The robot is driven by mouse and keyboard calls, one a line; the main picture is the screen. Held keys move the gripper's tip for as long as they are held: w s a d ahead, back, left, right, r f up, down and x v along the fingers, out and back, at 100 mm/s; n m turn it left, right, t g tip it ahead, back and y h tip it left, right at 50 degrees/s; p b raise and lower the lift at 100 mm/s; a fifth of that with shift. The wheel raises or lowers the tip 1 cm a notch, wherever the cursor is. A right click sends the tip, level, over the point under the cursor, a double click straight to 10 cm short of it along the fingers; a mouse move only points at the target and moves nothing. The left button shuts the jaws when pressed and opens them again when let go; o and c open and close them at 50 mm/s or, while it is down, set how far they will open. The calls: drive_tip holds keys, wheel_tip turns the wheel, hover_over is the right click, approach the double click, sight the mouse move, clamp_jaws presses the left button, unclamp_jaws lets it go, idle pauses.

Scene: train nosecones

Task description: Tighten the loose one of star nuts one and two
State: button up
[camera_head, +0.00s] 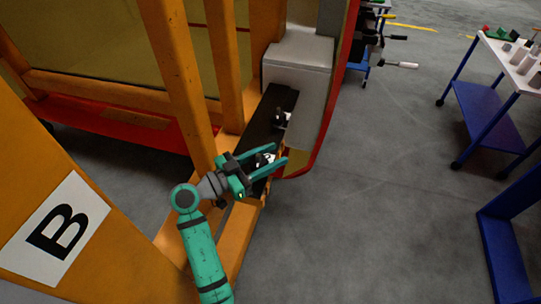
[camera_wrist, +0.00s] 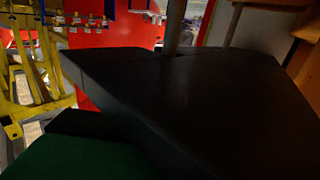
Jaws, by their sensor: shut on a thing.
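A black bar (camera_head: 262,130) lies along the orange frame, beside a grey block. A star nut (camera_head: 280,116) stands at its far part, dark with a pale side, and is apart from my gripper. My teal gripper (camera_head: 279,155) reaches over the near part of the bar, its fingers shut on a second star nut (camera_head: 265,159) that is mostly hidden between them. In the wrist view a large dark surface (camera_wrist: 200,95) fills most of the picture, and the nut cannot be made out there. I cannot tell by look which nut is loose or which number each has.
Orange posts (camera_head: 178,75) stand close to the left of the arm. The grey block (camera_head: 300,65) with a red edge is beyond the bar. A blue cart (camera_head: 490,112) with tools stands at right. The grey floor between is clear.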

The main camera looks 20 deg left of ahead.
drive_tip(key=shift+f, duration=0.15)
drive_tip(key=o, duration=1)
drive_tip(key=shift+o, duration=0.2)
drive_tip(key=n+t+y, duration=0.1)
drive_tip(key=y, duration=0.1)
drive_tip(key=a+n+t+y, duration=0.1)
drive_tip(key=n+y, duration=0.1)
drive_tip(key=n+t+y, duration=0.1)
drive_tip(key=y, duration=0.1)
drive_tip(key=shift+w+a+n+t, duration=0.2)
drive_tip(key=shift+w+n+t, duration=0.15)
drive_tip(key=shift+n+t, duration=0.05)
drive_tip(key=n+y, duration=0.1)
drive_tip(key=y, duration=0.2)
drive_tip(key=a+n+t+y, duration=0.1)
drive_tip(key=n+y, duration=0.1)
drive_tip(key=shift+w+a+n+y, duration=0.15)
drive_tip(key=shift+n+y, duration=0.15)
drive_tip(key=shift+y, duration=0.1)
drive_tip(key=shift+a+n+y, duration=0.25)
drive_tip(key=shift+n+y, duration=0.4)
drive_tip(key=shift+y, duration=0.4)
drive_tip(key=shift+a+n+y, duration=0.25)
drive_tip(key=shift+n+y, duration=0.4)
drive_tip(key=shift+y, duration=0.4)
drive_tip(key=shift+a+g+y, duration=0.1)
drive_tip(key=shift+g+y, duration=0.2)
